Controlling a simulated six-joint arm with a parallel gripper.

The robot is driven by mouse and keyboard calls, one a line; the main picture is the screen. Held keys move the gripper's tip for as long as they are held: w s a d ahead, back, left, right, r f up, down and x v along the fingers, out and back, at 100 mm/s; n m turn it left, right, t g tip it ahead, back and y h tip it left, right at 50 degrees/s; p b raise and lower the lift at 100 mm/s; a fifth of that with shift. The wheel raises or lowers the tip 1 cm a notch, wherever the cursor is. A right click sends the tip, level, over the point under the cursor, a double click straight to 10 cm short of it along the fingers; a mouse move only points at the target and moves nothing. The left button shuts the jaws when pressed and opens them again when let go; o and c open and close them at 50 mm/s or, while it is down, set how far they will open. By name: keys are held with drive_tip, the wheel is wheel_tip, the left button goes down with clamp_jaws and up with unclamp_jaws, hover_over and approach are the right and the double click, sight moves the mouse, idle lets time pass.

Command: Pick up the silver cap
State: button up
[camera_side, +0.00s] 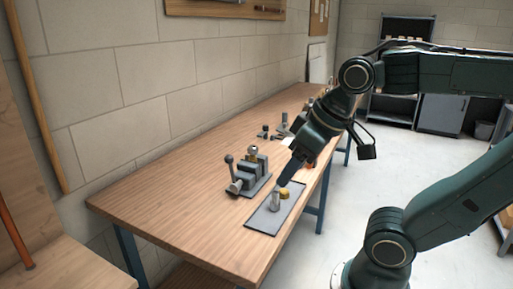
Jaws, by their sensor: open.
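A small silver cylinder (275,201), which looks like the silver cap, stands on a grey mat (262,222) near the table's front edge. A brass-coloured piece (284,193) is just to its right. My gripper (283,182) points down and left, its tips just above and behind these two pieces. The gripper is open; the fingers are small and dark, and I cannot tell the gap or whether they touch either piece.
A grey vise (250,176) with a lever handle stands left of the mat, holding a small shiny fitting (252,150). Several small dark parts (273,133) lie further back on the wooden table (172,200). The table's left part is clear.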

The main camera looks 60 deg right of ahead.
drive_tip(key=w+d+r+m+g, duration=0.2)
drive_tip(key=w+d+r+m, duration=0.2)
drive_tip(key=w+d, duration=0.45)
drive_tip(key=w+d+r+m+g, duration=0.1)
drive_tip(key=w+d+r+m, duration=0.35)
drive_tip(key=w, duration=0.65)
drive_tip(key=w+d+f+m, duration=0.2)
drive_tip(key=d+f, duration=0.1)
drive_tip(key=d, duration=0.4)
drive_tip(key=w+d+f+m+g, duration=0.1)
drive_tip(key=w+d+f+m, duration=0.1)
drive_tip(key=d, duration=0.5)
drive_tip(key=w+d+f+m+g, duration=0.1)
drive_tip(key=w+d+f+m, duration=0.1)
drive_tip(key=d, duration=0.6)
wheel_tip(320, 180, down, 3)
drive_tip(key=shift+w+r, duration=0.1)
drive_tip(key=shift+w, duration=0.8)
drive_tip(key=shift+d+m, duration=0.1)
drive_tip(key=shift+m, duration=0.15)
hover_over(253, 146)
drive_tip(key=shift+d+f, duration=0.2)
drive_tip(key=shift+f, duration=4.15)
drive_tip(key=shift+f, duration=0.1)
